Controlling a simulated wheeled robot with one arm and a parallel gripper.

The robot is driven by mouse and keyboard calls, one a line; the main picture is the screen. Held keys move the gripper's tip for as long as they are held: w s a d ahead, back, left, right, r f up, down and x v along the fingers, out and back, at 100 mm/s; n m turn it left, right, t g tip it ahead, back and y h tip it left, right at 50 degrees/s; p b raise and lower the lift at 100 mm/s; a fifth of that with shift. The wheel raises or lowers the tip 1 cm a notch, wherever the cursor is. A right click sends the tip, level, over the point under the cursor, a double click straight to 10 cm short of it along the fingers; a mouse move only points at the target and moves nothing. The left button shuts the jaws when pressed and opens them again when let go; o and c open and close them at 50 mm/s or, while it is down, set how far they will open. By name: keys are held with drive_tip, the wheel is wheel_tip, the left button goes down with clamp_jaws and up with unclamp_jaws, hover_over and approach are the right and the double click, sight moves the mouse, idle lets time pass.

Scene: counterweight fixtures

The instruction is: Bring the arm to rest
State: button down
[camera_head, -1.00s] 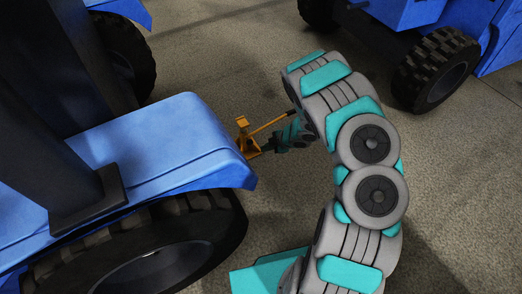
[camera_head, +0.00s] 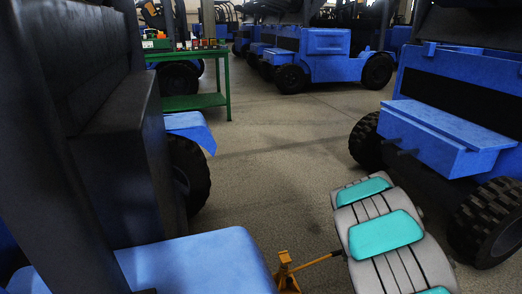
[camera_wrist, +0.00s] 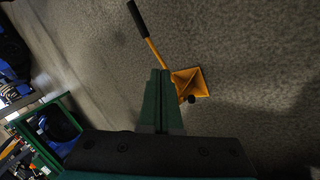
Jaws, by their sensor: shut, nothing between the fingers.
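My gripper (camera_wrist: 161,100) shows in the wrist view with its two green fingers closed together and nothing between them. In the head view my gripper is out of sight; only grey and teal links of my arm show at the lower right. An orange jack (camera_wrist: 187,84) with a black-ended handle stands on the floor just beyond the fingertips in the wrist view. I cannot tell whether the fingers touch it. The jack also shows at the bottom of the head view (camera_head: 286,274), partly cut off by the frame edge.
A blue vehicle (camera_head: 200,262) stands close on the left, and another blue vehicle (camera_head: 440,135) on the right. A green table (camera_head: 195,101) with small items stands at the back left. More blue vehicles (camera_head: 325,60) line the back. The floor between them is clear.

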drive_tip(key=s+d+r+m+h, duration=0.2)
drive_tip(key=d+r, duration=0.1)
drive_tip(key=r, duration=0.3)
drive_tip(key=s+d+r+m+h, duration=0.1)
drive_tip(key=d+r+m+h, duration=0.15)
drive_tip(key=r, duration=0.35)
drive_tip(key=s+r+m+g+h, duration=0.1)
drive_tip(key=s+r+m+g, duration=0.3)
drive_tip(key=s+r, duration=0.6)
drive_tip(key=s+a+r+m+g+y, duration=0.1)
drive_tip(key=s+a+m+y, duration=0.1)
drive_tip(key=s+a, duration=0.5)
drive_tip(key=s+a+r+m+g+y+p, duration=0.1)
drive_tip(key=s+a, duration=0.6)
drive_tip(key=s, duration=0.7)
drive_tip(key=s+a+r+m+g+y, duration=0.1)
drive_tip(key=s+a+m+g+y, duration=0.1)
drive_tip(key=s+a, duration=0.5)
drive_tip(key=s+m+y, duration=0.1)
drive_tip(key=s, duration=0.2)
drive_tip(key=shift+s+r+g+p, duration=0.15)
drive_tip(key=shift+s+g+p, duration=0.2)
drive_tip(key=shift+s+g, duration=0.05)
